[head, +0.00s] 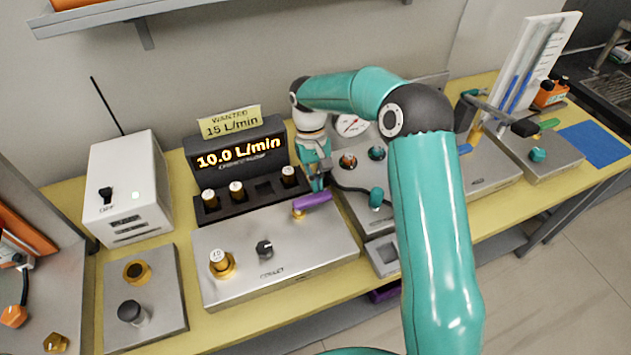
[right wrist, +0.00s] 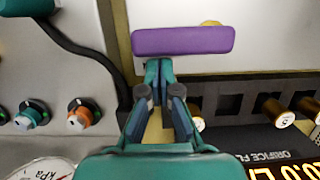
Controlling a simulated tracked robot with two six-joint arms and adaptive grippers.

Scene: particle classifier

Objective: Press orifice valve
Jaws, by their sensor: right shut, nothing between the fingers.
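The valve with a purple handle (head: 312,201) sits at the back right of a metal panel (head: 300,262). The purple handle (right wrist: 183,40) lies crosswise in the right wrist view, with a brass part (right wrist: 210,23) partly showing behind it. My right gripper (head: 317,183) points down just behind the handle. Its fingers (right wrist: 160,72) are shut and empty, with the tips close to the handle's edge. I cannot tell whether they touch it. My left gripper is not in view.
A display (head: 238,155) reads 10.0 L/min under a sign (head: 230,122) reading WANTED 15 L/min. A black rack (head: 250,199) with several brass orifices stands left of my gripper. A gauge panel (head: 358,215) with a hose is close on the right.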

